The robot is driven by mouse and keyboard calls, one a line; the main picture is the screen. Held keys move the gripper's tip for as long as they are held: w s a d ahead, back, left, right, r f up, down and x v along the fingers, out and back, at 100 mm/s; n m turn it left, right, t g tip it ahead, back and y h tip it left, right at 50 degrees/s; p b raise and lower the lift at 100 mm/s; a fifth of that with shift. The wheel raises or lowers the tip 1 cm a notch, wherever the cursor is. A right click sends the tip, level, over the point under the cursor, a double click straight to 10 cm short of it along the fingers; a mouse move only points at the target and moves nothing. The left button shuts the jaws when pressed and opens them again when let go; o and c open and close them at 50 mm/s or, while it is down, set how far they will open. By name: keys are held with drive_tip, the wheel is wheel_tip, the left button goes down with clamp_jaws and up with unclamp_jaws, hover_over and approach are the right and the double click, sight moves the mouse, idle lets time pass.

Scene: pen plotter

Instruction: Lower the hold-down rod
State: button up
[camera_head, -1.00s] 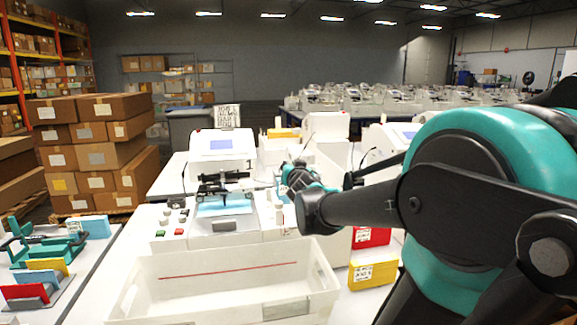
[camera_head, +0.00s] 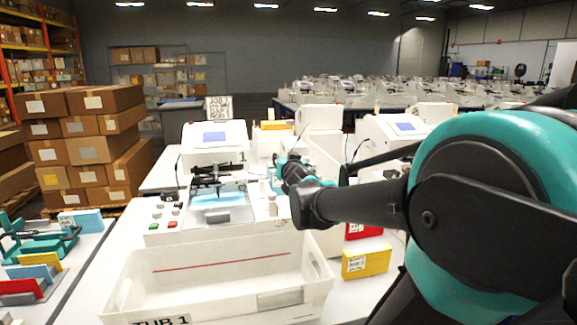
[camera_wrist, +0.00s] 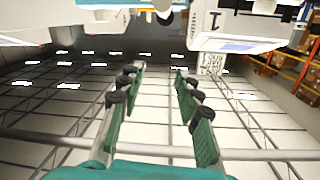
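The white plotter (camera_head: 215,150) with a blue screen stands on the table left of my arm. A dark carriage and bar (camera_head: 218,178) cross above its light blue sheet (camera_head: 218,201). I cannot tell for sure which dark part is the hold-down rod. My wrist reaches to the plotter's right side, and the gripper itself is hard to make out there. In the wrist view my gripper (camera_wrist: 160,71) has its two green fingers apart, with nothing between them. White machine housings (camera_wrist: 235,35) show along the top of that view, beyond the fingertips.
A white tub (camera_head: 210,265) labelled TUB 1 stands in front of the plotter. Red and green buttons (camera_head: 163,223) and small knobs lie at its left front. A yellow box (camera_head: 366,262) and a red box (camera_head: 365,231) sit right of the tub, below my arm.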

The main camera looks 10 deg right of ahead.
drive_tip(key=s, duration=1)
drive_tip(key=shift+s+a+r, duration=0.2)
drive_tip(key=shift+a+r, duration=0.1)
drive_tip(key=shift+a, duration=0.05)
